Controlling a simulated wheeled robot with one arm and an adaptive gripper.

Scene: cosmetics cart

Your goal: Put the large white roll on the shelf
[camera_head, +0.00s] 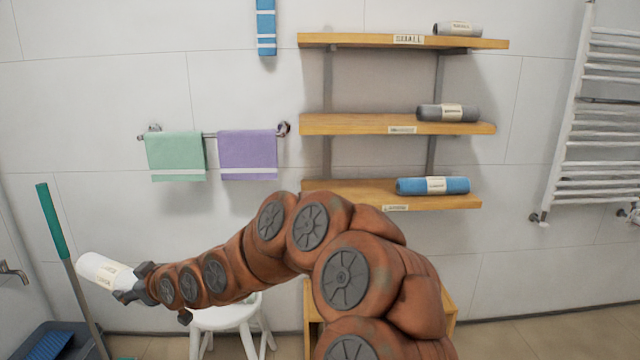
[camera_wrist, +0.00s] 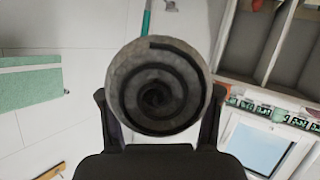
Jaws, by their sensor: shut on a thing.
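My gripper (camera_head: 132,292) is at the far left in the head view, shut on the large white roll (camera_head: 103,271). The roll has a pale label around its middle and is tilted, held clear of the wall and shelves. In the wrist view the roll's round spiral end (camera_wrist: 157,87) faces the camera between the two dark fingers of the gripper (camera_wrist: 160,120).
A grey-white roll (camera_head: 457,29), a grey roll (camera_head: 447,113) and a blue roll (camera_head: 433,186) lie on the boards' right parts; their left parts are bare. Green (camera_head: 176,156) and purple towels (camera_head: 248,155) hang left. A white stool (camera_head: 228,314) stands below my arm. A radiator (camera_head: 590,130) is right.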

